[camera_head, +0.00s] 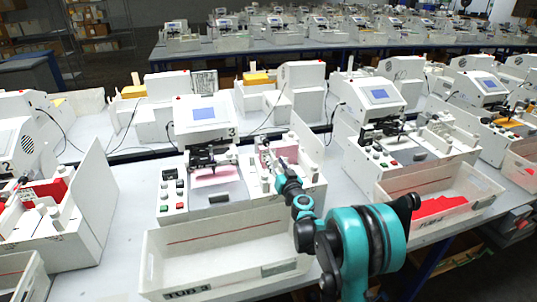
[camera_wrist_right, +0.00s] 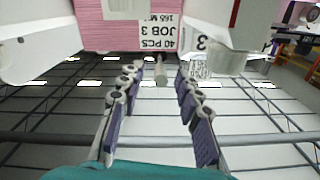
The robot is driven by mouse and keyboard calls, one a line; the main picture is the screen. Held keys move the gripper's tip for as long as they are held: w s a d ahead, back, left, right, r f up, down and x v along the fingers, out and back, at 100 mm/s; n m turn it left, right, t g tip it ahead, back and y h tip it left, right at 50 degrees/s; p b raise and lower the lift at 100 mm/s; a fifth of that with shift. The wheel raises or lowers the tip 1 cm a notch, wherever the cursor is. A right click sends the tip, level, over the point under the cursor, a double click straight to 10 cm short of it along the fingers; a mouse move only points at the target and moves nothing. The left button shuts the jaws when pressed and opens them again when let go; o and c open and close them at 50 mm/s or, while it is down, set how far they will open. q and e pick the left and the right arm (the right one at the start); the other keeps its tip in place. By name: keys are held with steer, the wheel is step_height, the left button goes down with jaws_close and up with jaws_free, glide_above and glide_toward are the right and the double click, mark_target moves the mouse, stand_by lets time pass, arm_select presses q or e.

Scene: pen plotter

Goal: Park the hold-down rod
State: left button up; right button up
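A pink paper stack (camera_head: 284,149) sits in the right bay of plotter 3 (camera_head: 208,133). It also shows, inverted, in the right wrist view (camera_wrist_right: 105,30), with a white label reading "JOB 3, 40 PCS". My right gripper (camera_head: 274,168) is at the front of this bay. In the right wrist view, its two fingers (camera_wrist_right: 157,112) are apart. A short pale cylinder (camera_wrist_right: 161,73), which may be the hold-down rod, shows between the fingertips with gaps on both sides. In the head view the rod is too small to make out. My left gripper is not in view.
A white bin (camera_head: 222,245) labelled "TUB 3" stands in front of plotter 3, left of my right forearm. A white side panel (camera_head: 306,146) borders the bay on the right. Another plotter (camera_head: 385,120) and a tub with red pieces (camera_head: 438,206) stand further right.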

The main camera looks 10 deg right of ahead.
mark_target(272, 155)
steer(key=w, duration=0.4)
steer(key=shift+w+a+f+b, duration=0.15)
steer(key=shift+w+b, duration=0.1)
steer(key=shift+b, duration=0.1)
steer(key=shift+w, duration=0.55)
jaws_close()
